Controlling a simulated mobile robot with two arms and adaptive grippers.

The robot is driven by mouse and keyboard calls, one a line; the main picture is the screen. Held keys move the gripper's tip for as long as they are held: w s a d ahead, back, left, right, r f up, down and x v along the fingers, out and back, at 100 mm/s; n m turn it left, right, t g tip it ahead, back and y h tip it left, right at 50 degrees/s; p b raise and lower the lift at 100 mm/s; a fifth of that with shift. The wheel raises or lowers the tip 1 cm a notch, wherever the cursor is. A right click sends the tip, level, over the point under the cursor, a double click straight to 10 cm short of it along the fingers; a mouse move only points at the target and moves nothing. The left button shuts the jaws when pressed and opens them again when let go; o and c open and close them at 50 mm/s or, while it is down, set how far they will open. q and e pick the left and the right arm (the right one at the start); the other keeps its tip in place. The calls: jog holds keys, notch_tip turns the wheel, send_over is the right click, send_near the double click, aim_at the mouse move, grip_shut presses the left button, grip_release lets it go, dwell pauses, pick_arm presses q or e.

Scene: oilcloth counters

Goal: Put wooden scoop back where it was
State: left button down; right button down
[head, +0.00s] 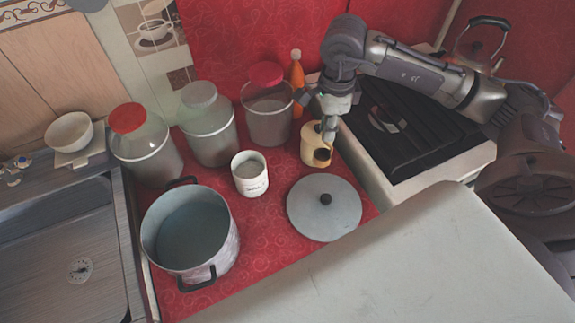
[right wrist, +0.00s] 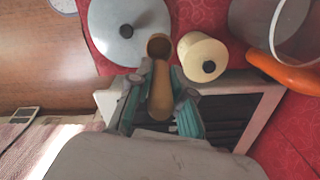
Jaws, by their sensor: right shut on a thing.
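The wooden scoop (right wrist: 160,90) is between the fingers of my right gripper (right wrist: 160,105) in the right wrist view. The gripper is shut on its handle, and its round bowl (right wrist: 160,46) points away from the gripper. In the head view my right gripper (head: 331,122) points down at the counter's right side, near the stove. The scoop's bowl (head: 322,157) shows there in front of a cream canister (head: 308,143). In the right wrist view the canister (right wrist: 201,55) with a dark knob is beside the bowl. I cannot tell whether they touch. My left gripper is not in view.
On the red oilcloth (head: 262,222) stand an open pot (head: 222,243), a white cup (head: 250,183), a round lid (head: 305,218) and several big jars. An orange bottle (head: 297,72) is behind. The black stove (head: 410,140) is right, the sink (head: 60,245) left.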

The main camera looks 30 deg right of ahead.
jog(key=w+a+f+m+p, duration=0.2)
jog(key=w+a+f+p, duration=0.2)
jog(key=w+f, duration=0.5)
notch_tip(320, 180, down, 2)
jog(key=shift+w+a+f+p, duration=0.2)
jog(key=shift+w+a+p, duration=0.2)
jog(key=shift+p, duration=0.35)
jog(key=shift+f, duration=0.15)
jog(key=c, duration=1.1)
grip_release()
jog(key=shift+o, duration=0.2)
